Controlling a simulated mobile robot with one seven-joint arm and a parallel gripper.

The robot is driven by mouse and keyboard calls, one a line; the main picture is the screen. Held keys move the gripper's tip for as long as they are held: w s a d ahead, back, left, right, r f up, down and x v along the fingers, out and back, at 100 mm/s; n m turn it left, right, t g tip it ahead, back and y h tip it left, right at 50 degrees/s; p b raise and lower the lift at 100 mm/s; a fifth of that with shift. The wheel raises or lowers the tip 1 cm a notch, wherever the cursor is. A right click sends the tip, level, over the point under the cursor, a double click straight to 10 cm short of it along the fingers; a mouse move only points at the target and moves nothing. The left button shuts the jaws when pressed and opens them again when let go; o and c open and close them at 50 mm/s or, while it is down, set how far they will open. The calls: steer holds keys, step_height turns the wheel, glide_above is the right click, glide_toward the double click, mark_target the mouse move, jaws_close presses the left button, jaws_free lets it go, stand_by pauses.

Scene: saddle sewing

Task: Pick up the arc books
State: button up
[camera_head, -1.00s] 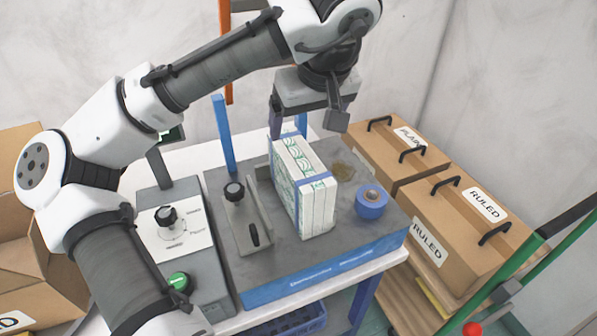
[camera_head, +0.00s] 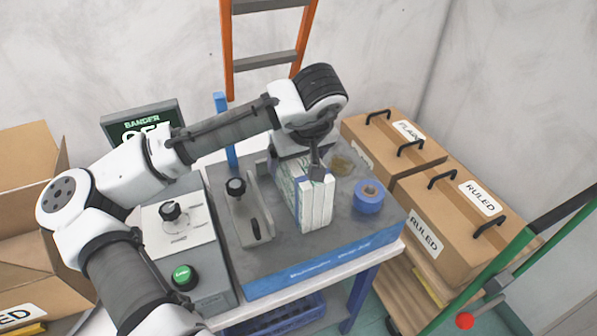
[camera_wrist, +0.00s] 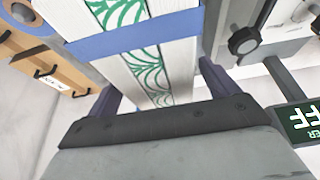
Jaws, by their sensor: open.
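The arc books (camera_head: 314,207) stand upright as a white block on the grey machine bed. In the wrist view the books (camera_wrist: 150,50) show green arc patterns and a blue band (camera_wrist: 135,35) around them. My gripper (camera_head: 300,170) is lowered at the top of the books and hides part of them. In the wrist view my gripper (camera_wrist: 160,82) is open, with one purple finger on each side of the stack. Whether the fingers touch the books cannot be told.
A blue tape roll (camera_head: 369,195) stands right of the books. A grey guide with a knob (camera_head: 236,187) stands at their left. The control box (camera_head: 183,235) is further left. Boxes labelled PLAIN (camera_head: 393,150) and RULED (camera_head: 462,215) are at the right.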

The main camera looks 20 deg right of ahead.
steer(key=shift+w+f, duration=0.15)
steer(key=shift+f, duration=0.3)
steer(key=shift+f, duration=0.2)
stand_by(0.4)
jaws_close()
stand_by(0.5)
